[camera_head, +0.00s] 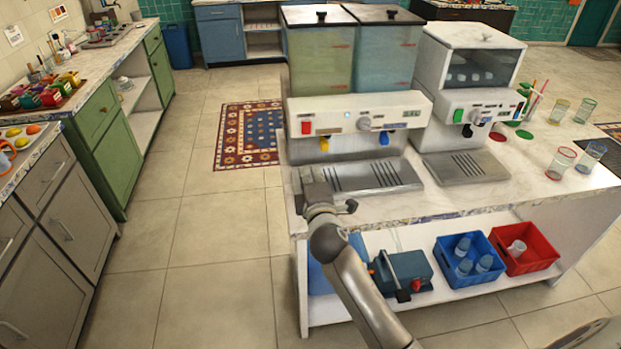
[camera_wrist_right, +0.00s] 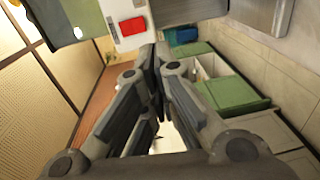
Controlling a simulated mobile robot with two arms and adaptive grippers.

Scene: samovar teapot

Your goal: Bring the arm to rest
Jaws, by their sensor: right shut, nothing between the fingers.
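My right arm comes up from the bottom of the head view to my right gripper (camera_head: 318,193), which is at the counter's front left corner, left of the drip tray (camera_head: 375,176). In the right wrist view the fingers of my right gripper (camera_wrist_right: 159,52) come together at the tips, shut with nothing between them. The two-tank drink dispenser (camera_head: 365,103) stands just behind the gripper. Its white front with a red switch (camera_wrist_right: 133,26) is close beyond the fingertips in the wrist view. My left gripper does not show.
A second dispenser (camera_head: 468,93) and several glasses (camera_head: 560,162) stand on the counter. The shelf below holds a blue crate (camera_head: 484,279), a red crate (camera_head: 538,258) and a teal box-like device (camera_head: 407,268). Open floor (camera_head: 215,240) lies left, before green cabinets (camera_head: 103,140).

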